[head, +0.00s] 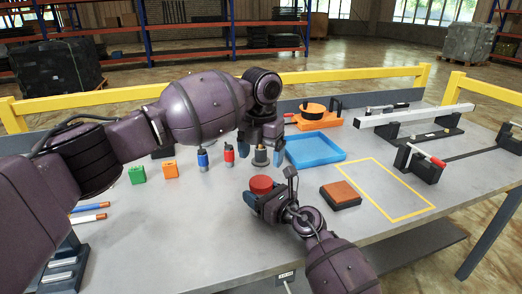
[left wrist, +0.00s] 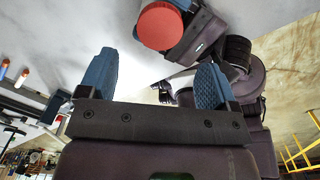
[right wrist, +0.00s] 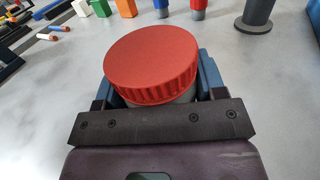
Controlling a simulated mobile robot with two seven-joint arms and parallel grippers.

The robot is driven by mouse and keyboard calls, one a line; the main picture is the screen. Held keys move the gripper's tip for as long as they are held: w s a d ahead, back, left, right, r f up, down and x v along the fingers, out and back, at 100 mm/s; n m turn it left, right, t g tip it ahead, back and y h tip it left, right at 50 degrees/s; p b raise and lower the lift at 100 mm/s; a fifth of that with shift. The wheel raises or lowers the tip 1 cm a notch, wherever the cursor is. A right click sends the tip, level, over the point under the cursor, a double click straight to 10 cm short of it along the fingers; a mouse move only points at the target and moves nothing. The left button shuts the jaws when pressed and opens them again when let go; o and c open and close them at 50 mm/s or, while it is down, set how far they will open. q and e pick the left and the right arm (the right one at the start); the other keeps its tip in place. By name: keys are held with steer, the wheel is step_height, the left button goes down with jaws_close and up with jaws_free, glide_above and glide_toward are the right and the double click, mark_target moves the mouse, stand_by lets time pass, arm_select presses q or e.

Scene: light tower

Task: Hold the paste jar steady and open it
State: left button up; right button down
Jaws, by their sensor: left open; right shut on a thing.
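The paste jar has a red ribbed lid (head: 262,184) and a pale body, mostly hidden behind my right gripper. The lid also shows in the right wrist view (right wrist: 151,62) and in the left wrist view (left wrist: 160,26). The lid sits on the jar. My right gripper (head: 264,202) is shut around the jar's body, below the lid. My left gripper (head: 262,150) is open and empty, higher and farther back than the jar, apart from it. In the left wrist view its blue fingers (left wrist: 155,85) are spread, with the lid beyond them.
A blue tray (head: 314,150), a brown-topped block (head: 341,195) and a yellow-outlined area (head: 385,190) lie right of the jar. A grey post (head: 260,156), red bottle (head: 229,154) and blue bottle (head: 203,159) stand behind it. Green (head: 137,175) and orange (head: 169,169) blocks are at left.

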mark_target(261, 181)
arm_select(q)
steer(key=shift+f, duration=3.6)
